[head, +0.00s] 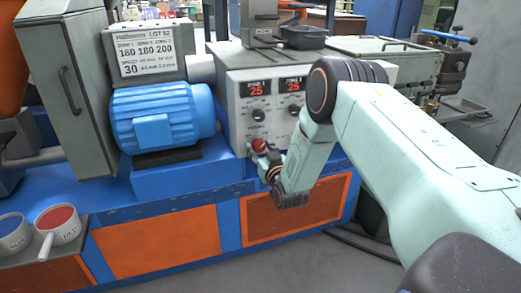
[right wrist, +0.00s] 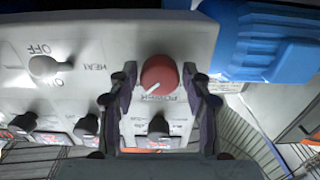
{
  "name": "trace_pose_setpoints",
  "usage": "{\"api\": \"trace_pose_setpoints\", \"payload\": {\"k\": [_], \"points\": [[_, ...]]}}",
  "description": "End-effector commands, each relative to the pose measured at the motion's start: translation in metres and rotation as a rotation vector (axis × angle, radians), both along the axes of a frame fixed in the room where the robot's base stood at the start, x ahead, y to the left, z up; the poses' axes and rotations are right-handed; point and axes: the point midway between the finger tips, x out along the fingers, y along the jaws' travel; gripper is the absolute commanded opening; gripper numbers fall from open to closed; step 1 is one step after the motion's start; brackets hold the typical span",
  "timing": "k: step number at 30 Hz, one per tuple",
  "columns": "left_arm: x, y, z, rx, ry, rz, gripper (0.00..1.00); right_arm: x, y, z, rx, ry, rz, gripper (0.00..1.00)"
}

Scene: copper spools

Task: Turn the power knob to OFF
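The red power knob (right wrist: 159,73) sits on the pale control panel (right wrist: 95,30), between my right gripper's fingertips in the right wrist view. That view is upside down. A white pointer line on the knob runs toward the lower left, beside the inverted POWER label. My right gripper (right wrist: 160,80) is open, with one dark finger on each side of the knob and what look like narrow gaps; contact is hard to tell. In the head view the red knob (head: 259,145) shows at the panel's lower left, with the right gripper (head: 266,158) at it. My left gripper is not in view.
A HEAT switch (right wrist: 45,66) with OFF and ON marks and several black knobs share the panel. Two red displays (head: 257,88) read 25. A blue motor (head: 162,117) stands left of the panel. Paint cans (head: 60,225) stand at lower left.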

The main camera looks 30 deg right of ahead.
Motion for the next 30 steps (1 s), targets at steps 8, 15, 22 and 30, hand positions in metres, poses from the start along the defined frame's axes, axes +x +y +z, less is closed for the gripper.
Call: {"api": "trace_pose_setpoints", "payload": {"k": [8,15,22,30], "points": [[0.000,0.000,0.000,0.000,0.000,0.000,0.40,0.000,0.000,0.000,0.000,-0.001,0.000,0.23],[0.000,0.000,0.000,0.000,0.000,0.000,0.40,0.000,0.000,0.000,0.000,-0.001,-0.001,0.07],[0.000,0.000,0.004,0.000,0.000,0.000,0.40,0.000,0.000,0.001,-0.034,0.008,0.000,0.07],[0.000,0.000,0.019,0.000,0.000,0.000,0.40,0.000,0.000,0.002,-0.195,0.047,0.001,0.07]]}}
